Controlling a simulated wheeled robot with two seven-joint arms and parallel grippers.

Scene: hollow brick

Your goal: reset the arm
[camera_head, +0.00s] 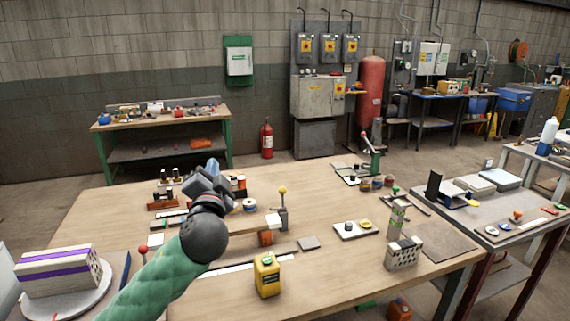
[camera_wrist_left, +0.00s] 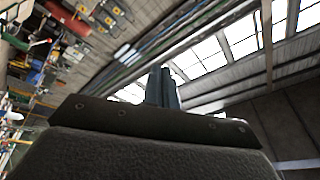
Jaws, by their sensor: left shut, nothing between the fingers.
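My left arm, in a green sleeve, comes in from the lower left of the head view. Its left gripper (camera_head: 208,178) is raised over the wooden table (camera_head: 330,270) and points away from me. The gripper is shut and empty. In the left wrist view its closed fingers (camera_wrist_left: 163,88) stand together against the ceiling and windows, with nothing between them. My right gripper is in neither view.
A yellow canister (camera_head: 267,275) stands near the table's front edge. A hollow brick (camera_head: 403,254) is at the right front. A purple-striped block (camera_head: 58,270) sits on a round stand at left. A side table (camera_head: 540,215) is at right.

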